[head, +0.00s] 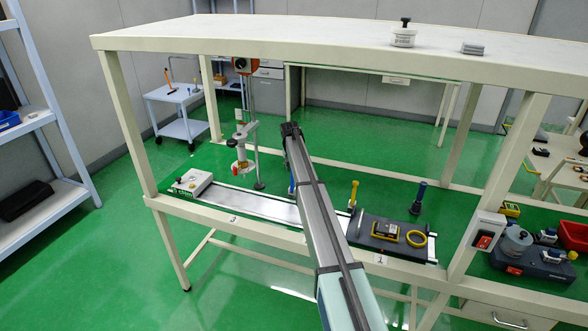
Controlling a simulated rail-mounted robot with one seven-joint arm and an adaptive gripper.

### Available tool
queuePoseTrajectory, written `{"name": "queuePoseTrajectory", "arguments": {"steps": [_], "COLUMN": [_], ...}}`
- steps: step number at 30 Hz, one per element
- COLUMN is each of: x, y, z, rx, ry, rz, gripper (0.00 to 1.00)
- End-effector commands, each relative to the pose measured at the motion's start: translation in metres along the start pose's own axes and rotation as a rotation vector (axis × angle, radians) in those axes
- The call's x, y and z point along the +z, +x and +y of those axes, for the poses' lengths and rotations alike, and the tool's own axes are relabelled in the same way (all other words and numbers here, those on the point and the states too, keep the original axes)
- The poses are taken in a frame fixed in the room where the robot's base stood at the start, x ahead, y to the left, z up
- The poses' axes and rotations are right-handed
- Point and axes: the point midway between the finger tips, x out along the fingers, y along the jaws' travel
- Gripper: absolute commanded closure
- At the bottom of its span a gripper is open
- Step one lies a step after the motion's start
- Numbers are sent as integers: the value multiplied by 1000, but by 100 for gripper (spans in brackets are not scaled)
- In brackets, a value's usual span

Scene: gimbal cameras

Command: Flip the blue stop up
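A dark blue upright piece with a knob-like top (419,197) stands at the right end of the long pale track (250,204), behind the dark block. It looks like the blue stop, but it is small here and its hinge cannot be made out. A similar yellow piece (353,194) stands upright to its left. My arm crosses the middle of the view and covers part of the track. A small blue bit (291,187) shows at the arm's left edge; I cannot tell what it is. My gripper's fingers do not show; the arm ends in a dark joint above the track.
A white box (191,182) sits at the track's left end, near a stand with clamped apparatus (241,145). Frame posts and an upper shelf (300,36) bound the bench. A red-switch box (485,240) hangs right.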

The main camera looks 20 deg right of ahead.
Motion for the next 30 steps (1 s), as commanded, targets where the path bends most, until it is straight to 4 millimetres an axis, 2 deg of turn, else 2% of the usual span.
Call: {"name": "queuePoseTrajectory", "arguments": {"steps": [7,11,24,30], "x": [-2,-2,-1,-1], "y": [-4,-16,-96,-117], "z": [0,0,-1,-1], "rx": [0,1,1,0], "ry": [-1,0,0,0], "rz": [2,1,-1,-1], "gripper": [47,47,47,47]}}
